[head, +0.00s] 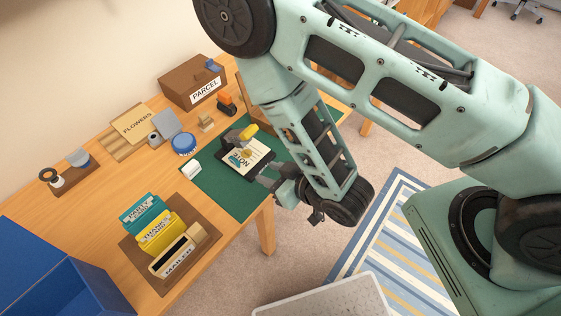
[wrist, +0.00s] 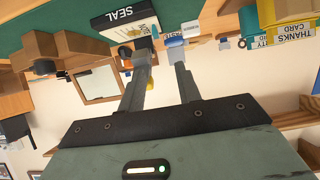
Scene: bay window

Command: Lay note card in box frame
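A black shallow tray or box (head: 243,172) sits on the green mat. A white printed card (head: 248,158) lies in it, with a yellow and grey item at its far edge. I cannot tell for sure whether these are the box frame and note card. A dark box lettered SEAL (wrist: 126,20) shows beyond my fingers in the wrist view. My gripper (head: 262,182) is low beside the tray's right corner. In the wrist view its two fingers (wrist: 161,48) are apart, with nothing clearly held between them.
A PARCEL box (head: 190,80), a FLOWERS board (head: 137,119) and a blue round tin (head: 184,144) are behind. The mat (head: 220,200) is bare in front of the tray.

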